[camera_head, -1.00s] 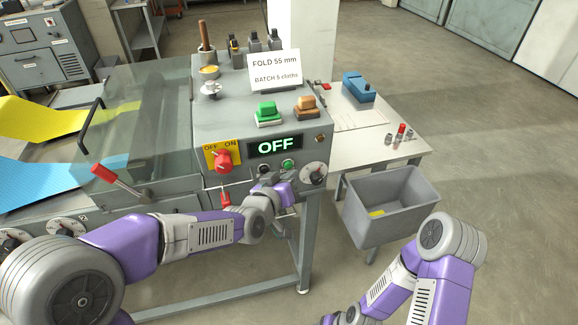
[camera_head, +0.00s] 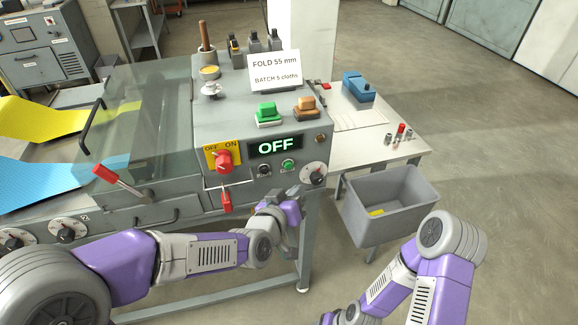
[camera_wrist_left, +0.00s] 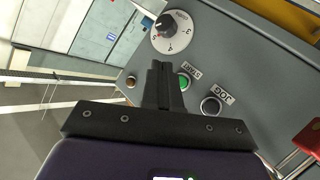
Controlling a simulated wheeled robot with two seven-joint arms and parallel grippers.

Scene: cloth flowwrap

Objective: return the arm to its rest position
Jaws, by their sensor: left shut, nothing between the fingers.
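My left gripper (camera_head: 272,200) is in front of the machine's control box, just below its button row, with its fingers hard to make out in the head view. In the left wrist view its two dark fingers (camera_wrist_left: 163,75) are together with nothing between them, in front of the panel with the green START button (camera_wrist_left: 183,82), the JOG button (camera_wrist_left: 210,106) and a numbered dial (camera_wrist_left: 172,31). My right arm (camera_head: 425,270) is folded at the lower right; its gripper is outside the view.
The machine's display (camera_head: 275,146) reads OFF beside a red switch (camera_head: 223,160). A red-handled lever (camera_head: 105,174) sticks out at the left, and a red handle (camera_head: 226,201) hangs below the panel. A grey bin (camera_head: 405,222) stands at the right; open floor lies beyond it.

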